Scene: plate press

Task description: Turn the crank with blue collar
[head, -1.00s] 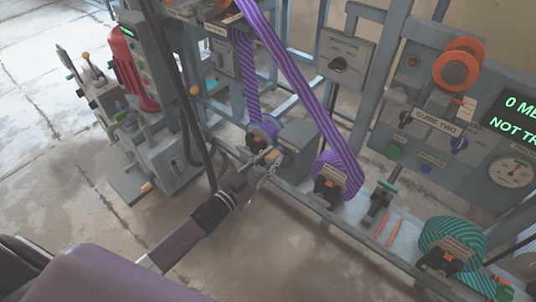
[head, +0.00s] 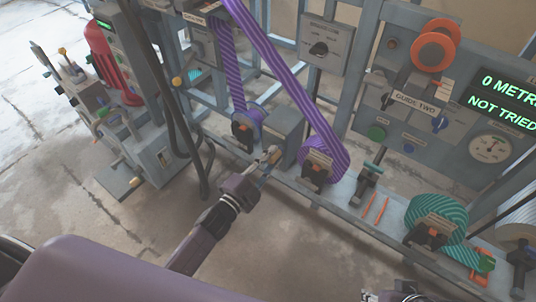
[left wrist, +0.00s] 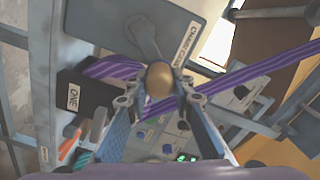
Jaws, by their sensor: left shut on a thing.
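The crank's round tan knob (left wrist: 160,80) sits between the fingertips of my left gripper (left wrist: 160,101) in the left wrist view. Its grey crank arm (left wrist: 143,35) runs up the face of a grey box (left wrist: 112,22) with a white label. In the head view my left gripper (head: 268,163) is at the front of that grey box (head: 284,132), low on the machine frame, shut on the knob.
A purple striped roll (head: 322,165) is right of the crank, its band running up the frame. A green striped roll (head: 436,220) and orange sticks (head: 376,208) are farther right. A dark hanging cable (head: 178,110) is left of my left gripper. The floor in front is clear.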

